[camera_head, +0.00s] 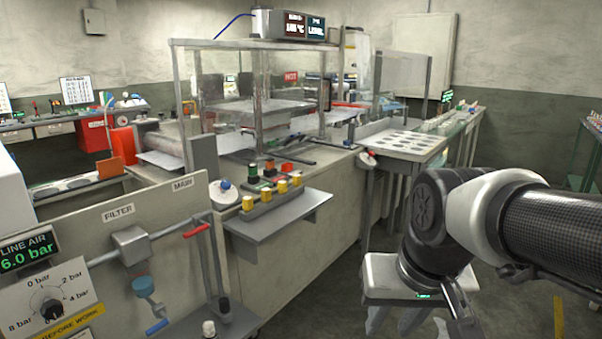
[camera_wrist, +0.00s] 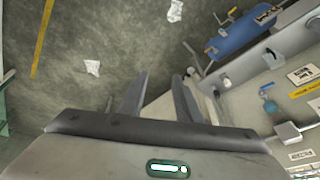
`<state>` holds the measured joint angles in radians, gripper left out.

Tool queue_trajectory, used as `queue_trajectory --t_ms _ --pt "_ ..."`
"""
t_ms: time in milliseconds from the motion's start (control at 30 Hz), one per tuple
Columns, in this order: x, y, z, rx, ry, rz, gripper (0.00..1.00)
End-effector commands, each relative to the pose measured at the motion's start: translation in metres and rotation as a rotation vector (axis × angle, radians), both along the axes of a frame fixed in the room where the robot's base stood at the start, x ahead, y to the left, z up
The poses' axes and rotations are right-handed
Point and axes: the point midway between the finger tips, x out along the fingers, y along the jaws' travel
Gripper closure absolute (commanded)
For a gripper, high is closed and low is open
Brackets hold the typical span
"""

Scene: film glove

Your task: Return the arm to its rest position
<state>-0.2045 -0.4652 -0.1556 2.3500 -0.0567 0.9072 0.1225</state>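My arm (camera_head: 530,222) reaches in from the right edge in the head view and bends down at a dark joint. My gripper (camera_head: 395,322) hangs below it, pointing down, in front of the workbench and over the floor. In the wrist view my gripper (camera_wrist: 157,82) shows two grey fingers standing apart with nothing between them. The fingertips are clear of any object. The lower ends of the fingers are cut off by the bottom of the head view.
A long bench (camera_head: 300,235) with a glass-walled hot station stands left of my arm. A grey shelf with yellow pieces (camera_head: 275,194) juts from its front. A perforated tray table (camera_head: 405,145) stands behind my gripper. Floor with white scraps (camera_wrist: 93,67) is open.

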Motion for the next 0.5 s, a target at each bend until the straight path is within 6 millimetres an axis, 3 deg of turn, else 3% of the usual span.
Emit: queue_trajectory --t_ms 333,400,500 --pt "-0.053 -0.008 0.014 -0.065 -0.158 0.024 0.69" --pt "-0.051 -0.007 0.040 -0.062 -0.151 0.028 0.69" --pt "-0.051 -0.007 0.060 -0.061 -0.150 0.029 0.69"
